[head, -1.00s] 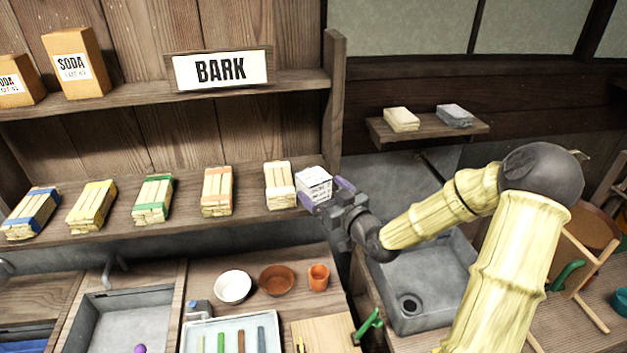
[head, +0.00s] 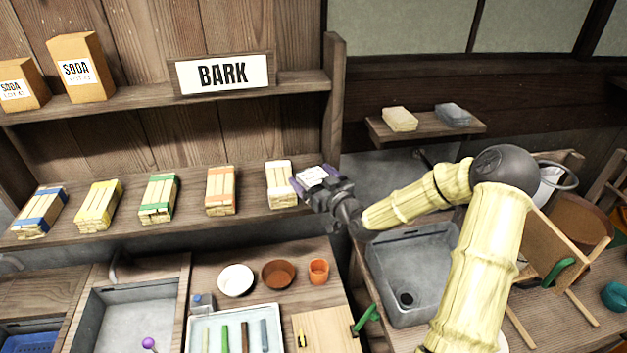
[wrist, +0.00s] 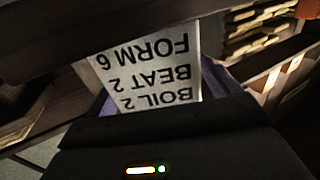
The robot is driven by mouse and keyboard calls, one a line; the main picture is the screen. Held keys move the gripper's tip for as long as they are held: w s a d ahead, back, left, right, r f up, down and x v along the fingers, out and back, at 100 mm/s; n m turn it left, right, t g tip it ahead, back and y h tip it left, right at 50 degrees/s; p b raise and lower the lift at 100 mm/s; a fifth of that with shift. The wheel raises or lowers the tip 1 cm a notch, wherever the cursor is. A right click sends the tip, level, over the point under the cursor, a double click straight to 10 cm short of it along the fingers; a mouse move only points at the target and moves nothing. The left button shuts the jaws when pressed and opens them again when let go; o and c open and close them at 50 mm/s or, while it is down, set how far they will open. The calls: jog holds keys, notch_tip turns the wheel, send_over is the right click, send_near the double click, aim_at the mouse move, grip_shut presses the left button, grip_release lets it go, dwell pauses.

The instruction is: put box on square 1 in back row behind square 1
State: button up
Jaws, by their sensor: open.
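A small white block or box with printed text (head: 311,173) stands at the right end of the lower shelf (head: 245,222). In the wrist view its printed face (wrist: 150,72) reads, upside down, "BOIL 2, BEAT 2, FORM 6". My gripper (head: 314,179) is open, with its purple-tipped fingers at either side of this block. I cannot tell whether the fingers touch it. My gripper hides its lower part. No numbered squares can be made out.
A plain pale bundle (head: 280,184) stands close left of the block, then an orange-banded bundle (head: 221,190) and several more. The shelf's upright post (head: 334,100) rises close to the right. A sink (head: 410,275) lies below.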

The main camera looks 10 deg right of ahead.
aim_at(314, 175)
dwell(0.5)
jog(key=c, duration=1.3)
jog(key=shift+o, duration=0.2)
jog(key=shift+r, duration=0.1)
notch_tip(314, 175, up, 10)
jog(key=b, duration=0.3)
